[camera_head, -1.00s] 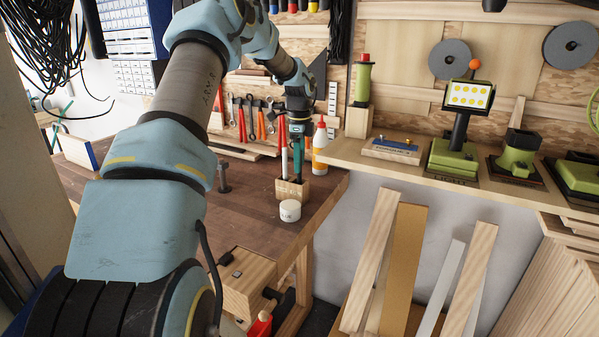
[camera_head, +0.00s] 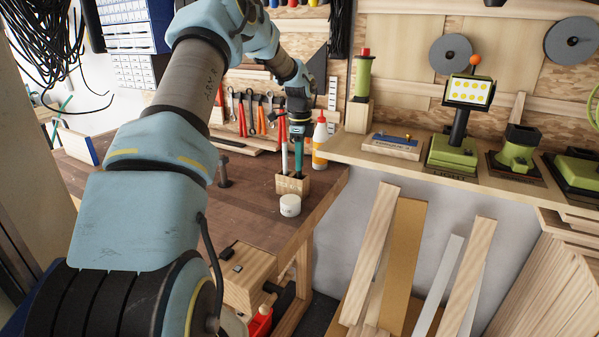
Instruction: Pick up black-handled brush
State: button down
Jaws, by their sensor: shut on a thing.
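A small wooden holder block (camera_head: 293,185) stands near the right edge of the workbench with upright tools in it. A slender teal and dark tool (camera_head: 299,161), apparently the black-handled brush, stands in it directly below my gripper (camera_head: 298,139). My gripper points down and is shut on the upper part of this tool. The fingers and the grasped part are small and partly hidden. The tool's lower end still reaches the holder. A slim red and white tool (camera_head: 285,155) stands just left of it in the same holder.
A white jar (camera_head: 290,205) stands in front of the holder. A white bottle with a red cap (camera_head: 320,142) stands close on the right. A shelf (camera_head: 345,157) with green tools begins beyond it. Pliers (camera_head: 250,115) hang behind.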

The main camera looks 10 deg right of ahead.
dwell(0.4)
notch_tip(320, 180, up, 10)
jog(key=b, duration=0.3)
dwell(2.5)
